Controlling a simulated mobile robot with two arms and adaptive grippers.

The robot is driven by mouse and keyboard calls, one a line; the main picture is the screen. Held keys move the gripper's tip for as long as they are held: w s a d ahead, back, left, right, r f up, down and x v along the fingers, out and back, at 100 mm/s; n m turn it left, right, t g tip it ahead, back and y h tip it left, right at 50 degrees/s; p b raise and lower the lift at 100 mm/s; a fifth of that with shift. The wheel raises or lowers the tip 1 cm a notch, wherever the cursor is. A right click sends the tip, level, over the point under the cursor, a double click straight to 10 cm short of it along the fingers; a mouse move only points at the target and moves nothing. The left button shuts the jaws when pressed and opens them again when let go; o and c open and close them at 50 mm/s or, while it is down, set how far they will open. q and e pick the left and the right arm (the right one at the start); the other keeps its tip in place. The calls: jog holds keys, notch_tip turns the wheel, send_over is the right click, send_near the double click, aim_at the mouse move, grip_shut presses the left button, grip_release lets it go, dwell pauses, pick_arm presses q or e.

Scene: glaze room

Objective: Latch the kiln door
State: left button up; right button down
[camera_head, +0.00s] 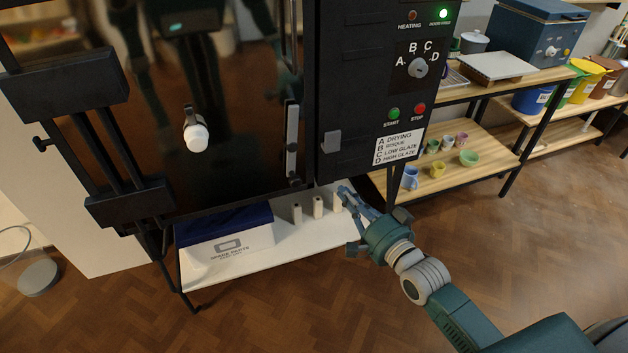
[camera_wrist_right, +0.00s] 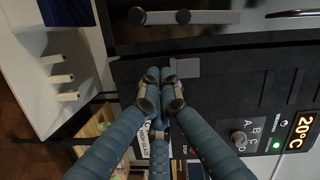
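The kiln door (camera_head: 235,160) is a glossy dark panel on the left in the head view. It looks closed or nearly so; I cannot tell if it is flush. A grey latch bar (camera_head: 291,140) stands upright along its right edge; the bar also shows in the right wrist view (camera_wrist_right: 205,17). A grey catch block (camera_head: 331,143) sits on the kiln body (camera_head: 350,90), apart from the bar; it also shows in the wrist view (camera_wrist_right: 187,67). My right gripper (camera_head: 347,192) is below the catch, fingers together and empty (camera_wrist_right: 160,76). My left gripper is out of view.
Below the kiln, a white shelf (camera_head: 235,270) holds a blue-and-white spare parts box (camera_head: 228,242) and several pale posts (camera_head: 318,207). The control dial (camera_head: 418,68) is above right. A wooden rack (camera_head: 480,150) with small pots stands to the right. Floor in front is clear.

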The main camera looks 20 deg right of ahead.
jog(key=w+a+f+p, duration=0.1)
jog(key=w+a, duration=0.4)
jog(key=w, duration=0.5)
jog(key=shift+a+f, duration=0.25)
jog(key=shift+f, duration=0.4)
jog(key=shift+a+f+m, duration=0.1)
jog(key=shift+a+m, duration=0.1)
jog(key=shift+m, duration=0.1)
